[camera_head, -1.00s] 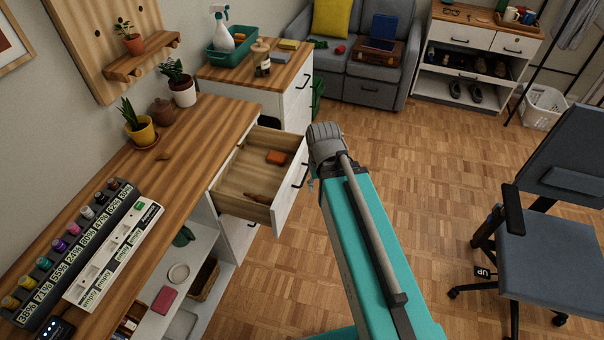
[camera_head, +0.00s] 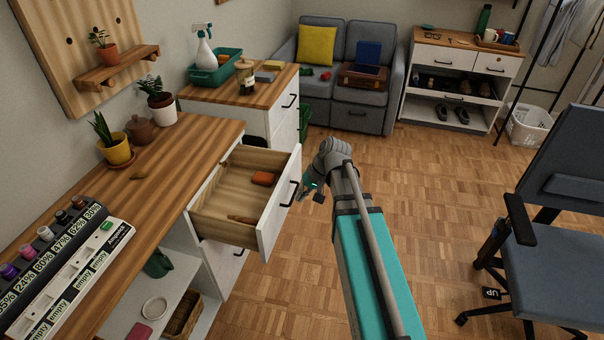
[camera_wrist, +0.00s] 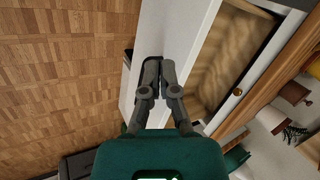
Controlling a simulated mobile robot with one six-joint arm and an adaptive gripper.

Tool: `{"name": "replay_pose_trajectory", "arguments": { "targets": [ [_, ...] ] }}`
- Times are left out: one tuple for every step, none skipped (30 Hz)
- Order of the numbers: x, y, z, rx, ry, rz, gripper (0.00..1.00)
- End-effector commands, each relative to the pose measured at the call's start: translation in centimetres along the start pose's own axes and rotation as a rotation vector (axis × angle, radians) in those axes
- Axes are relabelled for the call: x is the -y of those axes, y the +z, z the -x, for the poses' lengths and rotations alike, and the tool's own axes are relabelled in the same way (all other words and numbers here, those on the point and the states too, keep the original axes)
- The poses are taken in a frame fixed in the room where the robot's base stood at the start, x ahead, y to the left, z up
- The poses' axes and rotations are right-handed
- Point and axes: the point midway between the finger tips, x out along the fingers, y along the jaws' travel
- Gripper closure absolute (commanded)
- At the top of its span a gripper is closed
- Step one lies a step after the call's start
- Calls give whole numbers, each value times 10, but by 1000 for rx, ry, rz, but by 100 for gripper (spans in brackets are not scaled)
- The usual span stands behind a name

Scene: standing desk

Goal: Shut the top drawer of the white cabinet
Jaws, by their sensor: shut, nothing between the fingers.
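The white cabinet's top drawer (camera_head: 272,212) stands open below the wooden desktop, its white front with a dark handle facing right. My gripper (camera_head: 307,188) is just right of the drawer front, partly hidden by my arm. In the wrist view my gripper (camera_wrist: 158,66) is shut and empty, with its fingertips over the white drawer front; I cannot tell whether they touch it.
The wooden desktop (camera_head: 180,160) carries plants, a teapot and a rack of small bottles. Open shelves are below it. A second cabinet (camera_head: 285,120) stands behind the drawer. An office chair (camera_head: 560,255) is at the right. The parquet floor between is clear.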

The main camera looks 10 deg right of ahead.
Motion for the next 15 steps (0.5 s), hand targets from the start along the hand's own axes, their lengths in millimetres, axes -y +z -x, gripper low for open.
{"name": "replay_pose_trajectory", "arguments": {
  "targets": [
    [-10, -12, -12, -8, -34, -12, 100],
    [-11, -16, -15, -12, -56, -18, 100],
    [-14, -22, -18, -17, -85, -25, 100],
    [-16, -27, -20, -22, -106, -31, 100],
    [-19, -31, -22, -26, -127, -37, 100],
    [-22, -38, -25, -32, -155, -44, 100],
    [-24, -42, -27, -37, -177, -49, 100],
    [-26, -47, -29, -41, -198, -55, 100],
    [-30, -53, -31, -48, -226, -62, 100],
    [-32, -58, -32, -53, -247, -67, 100],
    [-35, -62, -34, -58, -269, -72, 100],
    [-38, -68, -35, -65, -298, -79, 100],
    [-41, -73, -36, -71, -318, -84, 100],
    [-44, -78, -37, -77, -339, -89, 100],
    [-48, -84, -38, -84, -368, -95, 100]
  ]
}}
